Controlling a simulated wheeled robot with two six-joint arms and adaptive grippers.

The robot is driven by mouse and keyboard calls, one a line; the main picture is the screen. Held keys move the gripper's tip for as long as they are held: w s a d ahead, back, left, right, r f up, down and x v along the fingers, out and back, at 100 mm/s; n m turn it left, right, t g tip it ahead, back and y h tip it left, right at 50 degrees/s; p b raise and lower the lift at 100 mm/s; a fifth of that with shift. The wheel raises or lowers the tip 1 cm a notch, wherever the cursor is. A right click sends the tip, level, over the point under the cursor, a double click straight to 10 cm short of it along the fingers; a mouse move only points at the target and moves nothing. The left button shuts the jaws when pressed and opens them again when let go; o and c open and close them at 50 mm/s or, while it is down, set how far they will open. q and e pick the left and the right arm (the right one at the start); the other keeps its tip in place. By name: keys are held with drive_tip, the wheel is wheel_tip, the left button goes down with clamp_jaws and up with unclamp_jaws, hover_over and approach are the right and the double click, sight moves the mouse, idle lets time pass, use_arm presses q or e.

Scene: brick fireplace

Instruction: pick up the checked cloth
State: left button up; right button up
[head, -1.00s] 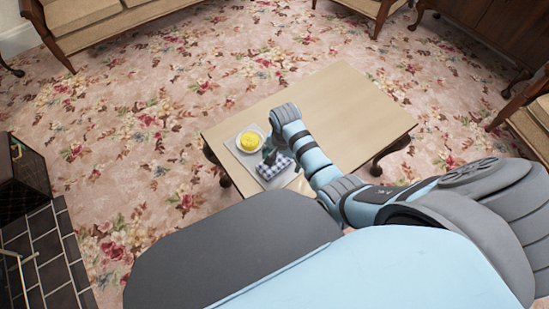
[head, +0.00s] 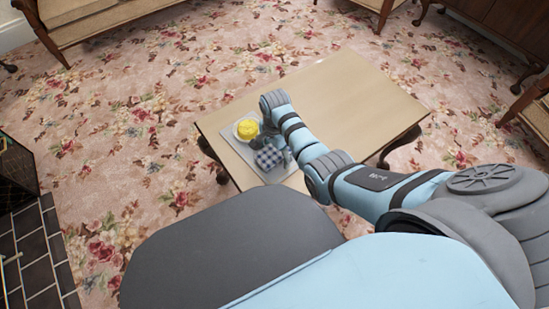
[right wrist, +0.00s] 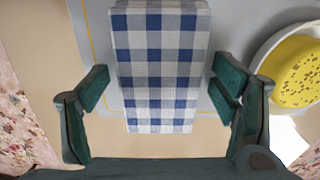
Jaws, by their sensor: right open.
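The blue-and-white checked cloth (head: 268,158) lies folded on a light grey tray (head: 238,150) at the table's near left end. In the right wrist view the cloth (right wrist: 160,60) runs from the top edge to below the middle of the picture. My right gripper (right wrist: 162,88) is open, with a dark green finger on each side of the cloth in that view. Small gaps show between fingers and cloth; I cannot tell the height above it. In the head view my right wrist partly hides the gripper. My left gripper is not in view.
A white plate (right wrist: 262,55) with a yellow round food (right wrist: 300,72) stands on the tray, close to the right finger in the wrist view. The wooden table (head: 350,90) is otherwise clear. Sofa and chairs stand around it on floral carpet.

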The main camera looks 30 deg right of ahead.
drive_tip(key=shift+r, duration=0.15)
drive_tip(key=shift+c, duration=0.6)
drive_tip(key=c, duration=1.2)
drive_tip(key=shift+r, duration=0.15)
drive_tip(key=shift+r+p, duration=0.4)
drive_tip(key=shift+p, duration=0.1)
wheel_tip(320, 180, up, 10)
drive_tip(key=p, duration=0.6)
wheel_tip(320, 180, up, 9)
drive_tip(key=p, duration=0.4)
hover_over(275, 151)
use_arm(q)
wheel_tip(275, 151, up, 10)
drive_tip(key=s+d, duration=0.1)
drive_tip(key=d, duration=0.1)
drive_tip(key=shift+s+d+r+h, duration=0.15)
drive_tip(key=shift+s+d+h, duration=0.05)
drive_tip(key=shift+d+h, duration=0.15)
